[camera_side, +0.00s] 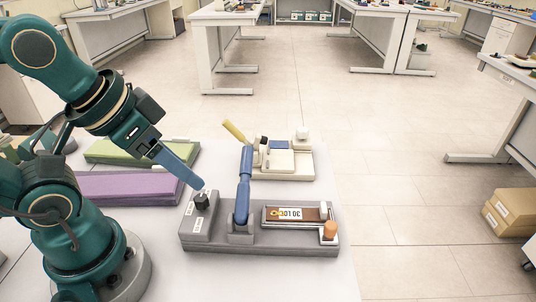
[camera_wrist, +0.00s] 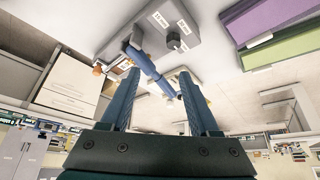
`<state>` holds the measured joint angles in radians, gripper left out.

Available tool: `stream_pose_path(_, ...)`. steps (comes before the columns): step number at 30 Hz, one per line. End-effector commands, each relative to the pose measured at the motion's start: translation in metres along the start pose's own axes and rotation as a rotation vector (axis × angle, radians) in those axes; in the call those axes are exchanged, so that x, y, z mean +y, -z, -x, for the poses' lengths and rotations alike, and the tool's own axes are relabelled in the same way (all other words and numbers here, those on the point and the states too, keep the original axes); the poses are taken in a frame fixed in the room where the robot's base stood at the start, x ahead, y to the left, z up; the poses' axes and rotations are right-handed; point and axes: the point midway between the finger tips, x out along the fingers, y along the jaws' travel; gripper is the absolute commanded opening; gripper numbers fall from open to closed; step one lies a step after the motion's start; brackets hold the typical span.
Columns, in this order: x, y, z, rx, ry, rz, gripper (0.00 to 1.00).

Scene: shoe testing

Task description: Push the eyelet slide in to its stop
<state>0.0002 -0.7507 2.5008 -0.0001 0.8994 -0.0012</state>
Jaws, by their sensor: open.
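A grey fixture (camera_side: 290,246) stands on the white table, with an upright blue lever (camera_side: 243,185) near its middle. On its right part a framed tray holds a brown strip with a numbered label (camera_side: 290,213); an orange knob (camera_side: 330,230) and a white piece sit at its right end. I cannot tell which part is the eyelet slide. A black knob (camera_side: 202,200) stands on the raised left block. My gripper (camera_side: 199,186) is above and close to this knob in the side view. In the wrist view my gripper (camera_wrist: 158,72) is open and empty, with the blue lever (camera_wrist: 140,60) beyond its fingers.
A beige fixture (camera_side: 290,163) with a yellow-handled lever stands behind the grey one. A purple block (camera_side: 125,187) and a green block (camera_side: 125,150) lie on the left of the table. The table is clear in front of the grey fixture.

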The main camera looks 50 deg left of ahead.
Motion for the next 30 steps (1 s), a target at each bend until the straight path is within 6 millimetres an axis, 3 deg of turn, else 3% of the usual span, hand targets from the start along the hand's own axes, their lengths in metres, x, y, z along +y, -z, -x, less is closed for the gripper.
stream_pose_path(1,0.000,0.000,0.000,0.000,0.000,0.002,0.44)
stream_pose_path(4,0.000,0.005,0.004,0.011,0.002,0.018,0.05)
stream_pose_path(5,-0.001,0.010,0.007,0.023,0.003,0.021,0.00)
stream_pose_path(12,0.009,0.075,0.029,0.065,-0.015,0.018,0.00)
stream_pose_path(17,0.030,0.122,0.027,0.053,-0.045,-0.020,0.00)
stream_pose_path(24,0.077,0.173,-0.002,0.009,-0.086,-0.099,0.00)
stream_pose_path(30,0.127,0.188,-0.043,-0.048,-0.114,-0.182,0.00)
